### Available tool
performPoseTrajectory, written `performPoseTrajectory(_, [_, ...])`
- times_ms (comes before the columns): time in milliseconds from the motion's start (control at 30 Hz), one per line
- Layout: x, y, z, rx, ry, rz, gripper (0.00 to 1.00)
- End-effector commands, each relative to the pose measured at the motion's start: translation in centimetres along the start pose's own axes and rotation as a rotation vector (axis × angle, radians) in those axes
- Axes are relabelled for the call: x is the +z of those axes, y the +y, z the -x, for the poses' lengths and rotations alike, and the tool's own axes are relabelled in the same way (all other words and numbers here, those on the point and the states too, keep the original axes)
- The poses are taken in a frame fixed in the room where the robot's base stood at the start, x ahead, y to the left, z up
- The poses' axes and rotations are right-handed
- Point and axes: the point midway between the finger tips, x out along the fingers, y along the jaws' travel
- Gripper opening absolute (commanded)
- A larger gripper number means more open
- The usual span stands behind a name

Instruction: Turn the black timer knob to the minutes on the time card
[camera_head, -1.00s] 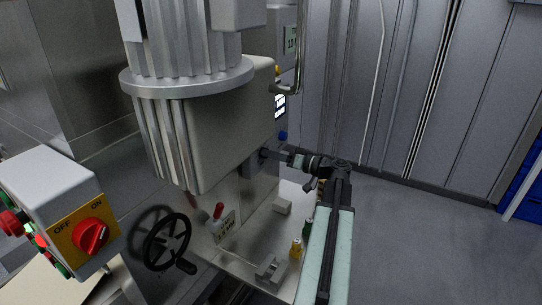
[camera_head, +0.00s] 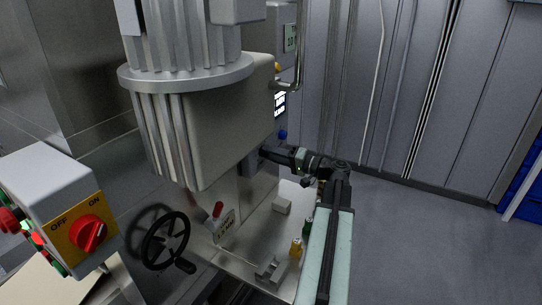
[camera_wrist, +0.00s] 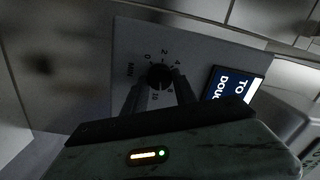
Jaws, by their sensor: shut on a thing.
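The black timer knob (camera_wrist: 159,75) sits on a grey dial plate (camera_wrist: 190,50) in the wrist view. Around it are printed 0, 2, 4, 8, 10 and MIN; the rest is hidden by my fingers. My gripper (camera_wrist: 159,86) is shut on the knob, one finger on each side. I cannot make out where the knob points. In the head view my gripper (camera_head: 264,153) meets the machine's side, and the knob is hidden there.
A dark blue label (camera_wrist: 232,86) is right of the dial. A black handwheel (camera_head: 166,241) and a red-tipped lever (camera_head: 217,209) are at the machine's front. A control box (camera_head: 55,205) with a red switch is at left. The floor (camera_head: 430,240) at right is clear.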

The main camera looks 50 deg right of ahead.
Motion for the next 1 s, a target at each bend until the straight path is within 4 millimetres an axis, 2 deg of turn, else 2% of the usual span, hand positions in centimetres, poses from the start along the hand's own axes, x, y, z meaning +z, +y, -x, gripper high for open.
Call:
performPoseTrajectory(400, [0.14, 0.11, 0.05, -0.005, 0.008, -0.196, 0.00])
performPoseTrajectory(967, [0.15, 0.12, 0.03, -0.005, 0.009, -0.227, 0.00])
performPoseTrajectory(1000, [0.15, 0.13, 0.03, -0.005, 0.009, -0.226, 0.41])
